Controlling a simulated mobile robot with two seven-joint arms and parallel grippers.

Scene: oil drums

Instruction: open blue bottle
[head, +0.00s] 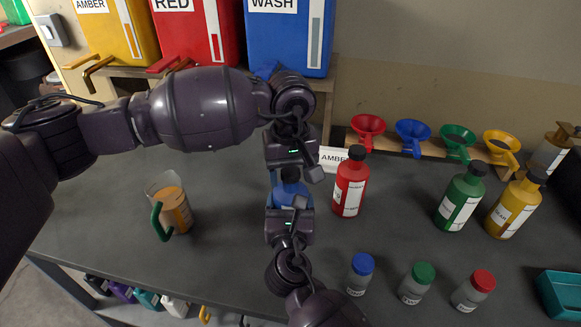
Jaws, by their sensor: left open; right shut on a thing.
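The blue bottle (290,190) stands on the dark table between my two grippers, with only part of its blue body and dark top showing. My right gripper (287,204) comes from below in the head view and is shut on the blue bottle's body. My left gripper (294,174) comes from above and is open, its fingers around or close to the bottle's top. I cannot tell whether they touch the cap. The bottle's label and lower part are hidden.
A red bottle (350,186) stands close on the right. Green (461,197) and yellow (515,206) bottles stand farther right. An orange-filled jug (178,207) is on the left. Small capped jars (416,284) stand in front, and funnels (413,133) hang behind.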

